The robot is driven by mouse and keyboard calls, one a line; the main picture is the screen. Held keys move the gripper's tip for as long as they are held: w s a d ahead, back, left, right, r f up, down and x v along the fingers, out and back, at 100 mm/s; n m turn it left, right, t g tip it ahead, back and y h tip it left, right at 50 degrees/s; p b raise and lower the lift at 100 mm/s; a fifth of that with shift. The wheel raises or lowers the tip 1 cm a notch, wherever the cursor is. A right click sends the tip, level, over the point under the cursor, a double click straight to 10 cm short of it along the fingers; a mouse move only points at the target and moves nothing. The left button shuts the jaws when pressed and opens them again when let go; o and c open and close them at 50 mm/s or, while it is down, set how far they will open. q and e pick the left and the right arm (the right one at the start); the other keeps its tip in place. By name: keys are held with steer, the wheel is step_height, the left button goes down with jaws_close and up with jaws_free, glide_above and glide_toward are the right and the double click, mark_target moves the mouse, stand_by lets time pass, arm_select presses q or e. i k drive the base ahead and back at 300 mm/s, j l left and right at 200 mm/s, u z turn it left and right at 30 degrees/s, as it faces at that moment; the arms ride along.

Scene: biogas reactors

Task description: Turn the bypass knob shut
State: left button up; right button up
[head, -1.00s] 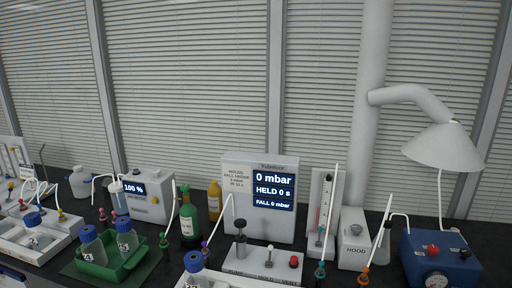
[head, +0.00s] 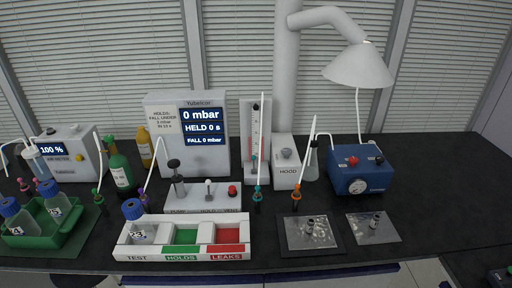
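No knob carries a readable bypass label, so I cannot tell which one it is. The blue box (head: 345,183) has a red knob (head: 353,161), a dark knob (head: 379,160) and a round gauge (head: 358,186). The white HOOD box (head: 286,175) has a grey knob (head: 287,153). The pump-hold-vent block (head: 200,201) has a dark plunger, a small lever (head: 209,187) and a red knob (head: 232,190). The display unit (head: 160,118) reads 0 mbar and HELD 0 s. Neither of my grippers is in view.
A white tray (head: 122,240) marked TEST, HOLDS and LEAKS stands at the front, with a blue-capped bottle (head: 142,228) in its TEST part. A green rack (head: 20,240) with bottles is at left. Two silver plates with small fittings lie at right.

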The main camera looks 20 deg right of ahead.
mark_target(380, 159)
steer(key=z, duration=1.3)
